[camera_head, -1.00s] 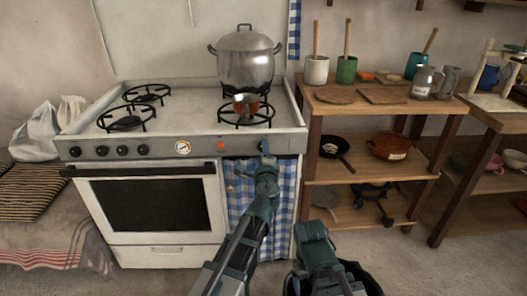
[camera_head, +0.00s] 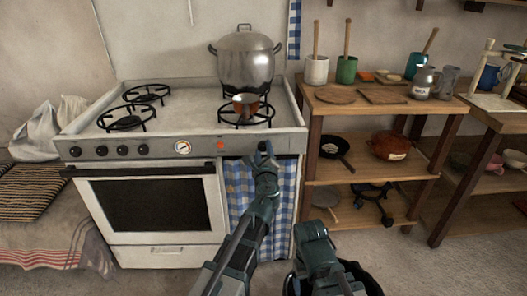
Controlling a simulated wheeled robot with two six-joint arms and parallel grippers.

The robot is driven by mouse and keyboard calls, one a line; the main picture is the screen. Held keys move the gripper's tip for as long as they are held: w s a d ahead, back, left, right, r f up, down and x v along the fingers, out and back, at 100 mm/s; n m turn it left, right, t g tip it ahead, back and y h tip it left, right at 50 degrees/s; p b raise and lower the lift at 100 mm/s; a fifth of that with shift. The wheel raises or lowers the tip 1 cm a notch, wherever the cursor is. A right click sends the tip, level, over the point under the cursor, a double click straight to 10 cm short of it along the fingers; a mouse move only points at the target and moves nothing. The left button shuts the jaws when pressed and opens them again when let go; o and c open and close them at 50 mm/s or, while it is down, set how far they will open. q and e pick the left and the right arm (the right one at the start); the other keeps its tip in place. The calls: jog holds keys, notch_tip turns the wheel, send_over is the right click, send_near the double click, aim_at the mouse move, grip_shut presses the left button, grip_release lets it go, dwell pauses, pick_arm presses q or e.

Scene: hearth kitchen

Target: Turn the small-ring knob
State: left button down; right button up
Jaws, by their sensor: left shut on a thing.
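The stove's front panel (camera_head: 140,149) carries several dark knobs at its left end, a round dial and a small red light. My left gripper (camera_head: 264,148) is at the panel's right end, to the right of the red light. It is shut on a knob there, which its fingers mostly hide. The knob's setting cannot be read. A small copper-coloured pot (camera_head: 246,104) stands on the front right ring (camera_head: 234,123), behind and above the gripper. My right arm shows low in the picture, but I cannot make out its gripper's fingers.
A large lidded steel pot (camera_head: 247,62) stands at the back right of the stove. A blue checked curtain (camera_head: 239,187) hangs below the panel, behind my left arm. A wooden shelf (camera_head: 342,107) with mugs and pans stands to the right.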

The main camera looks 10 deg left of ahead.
pick_arm(q)
jog(key=shift+s, duration=0.1)
dwell(0.3)
jog(key=shift+c, duration=1.8)
grip_release()
